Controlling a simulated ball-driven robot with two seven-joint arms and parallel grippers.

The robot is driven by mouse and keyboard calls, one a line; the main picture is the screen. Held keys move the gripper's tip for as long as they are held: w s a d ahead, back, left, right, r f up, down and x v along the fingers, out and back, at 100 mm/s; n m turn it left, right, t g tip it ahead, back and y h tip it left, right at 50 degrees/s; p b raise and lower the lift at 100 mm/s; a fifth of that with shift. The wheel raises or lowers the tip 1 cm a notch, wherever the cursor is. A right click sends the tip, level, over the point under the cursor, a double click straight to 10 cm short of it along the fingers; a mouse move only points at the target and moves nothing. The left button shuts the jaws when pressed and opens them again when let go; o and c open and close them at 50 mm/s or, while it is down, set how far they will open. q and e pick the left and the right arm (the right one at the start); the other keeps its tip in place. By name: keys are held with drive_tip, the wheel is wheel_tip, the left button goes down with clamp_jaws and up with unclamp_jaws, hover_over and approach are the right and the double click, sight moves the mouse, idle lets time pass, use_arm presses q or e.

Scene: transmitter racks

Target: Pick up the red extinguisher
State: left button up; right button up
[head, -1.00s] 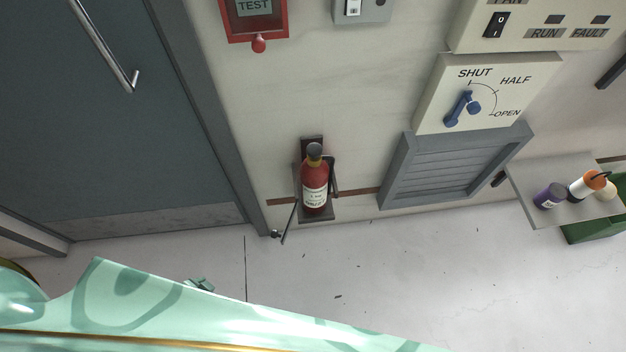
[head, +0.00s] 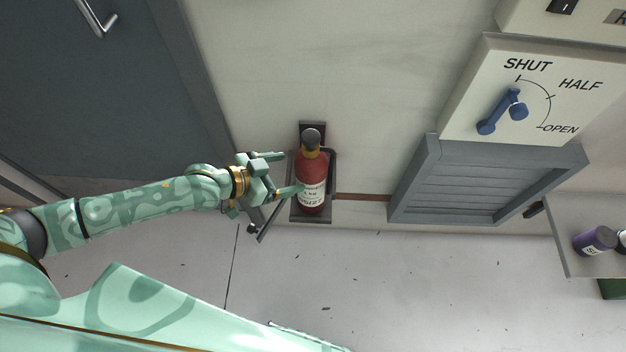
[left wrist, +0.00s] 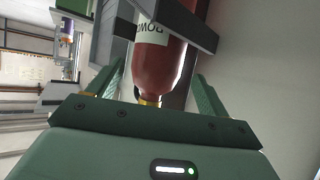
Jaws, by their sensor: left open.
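The red extinguisher (head: 313,170) stands upright in a dark wall bracket (head: 328,215), low on the wall beside the door frame. It has a dark cap, a yellowish neck band and a white label. My left gripper (head: 288,173) is open at the extinguisher's left side, its fingers pointing toward it. In the left wrist view the extinguisher (left wrist: 158,68) lies ahead, between the two open green fingers (left wrist: 160,85). I cannot tell whether a finger touches it. My right gripper is not in view.
A grey louvred vent (head: 480,182) and a panel with a blue lever (head: 500,110) are to the right. A grey shelf (head: 575,262) holds a purple can (head: 595,240). The grey door (head: 90,120) is left. The floor (head: 400,290) below is clear apart from small specks.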

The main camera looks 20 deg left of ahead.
sight(296, 170)
use_arm(q)
drive_tip(key=shift+w+d+f, duration=0.2)
drive_tip(key=shift+w, duration=0.05)
drive_tip(key=shift+w+d+f+b, duration=0.2)
drive_tip(key=shift+b, duration=0.1)
drive_tip(key=b+x, duration=0.2)
drive_tip(key=x, duration=0.2)
drive_tip(key=shift+f, duration=0.15)
drive_tip(key=shift+w+d, duration=0.15)
drive_tip(key=shift+d, duration=0.05)
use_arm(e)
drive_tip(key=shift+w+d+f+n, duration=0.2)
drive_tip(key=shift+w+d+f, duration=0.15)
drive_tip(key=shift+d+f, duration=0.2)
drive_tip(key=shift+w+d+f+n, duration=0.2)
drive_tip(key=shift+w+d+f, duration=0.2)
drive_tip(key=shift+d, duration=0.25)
use_arm(q)
drive_tip(key=c, duration=1.2)
drive_tip(key=shift+w+r, duration=0.1)
drive_tip(key=shift+r, duration=0.25)
drive_tip(key=c, duration=0.5)
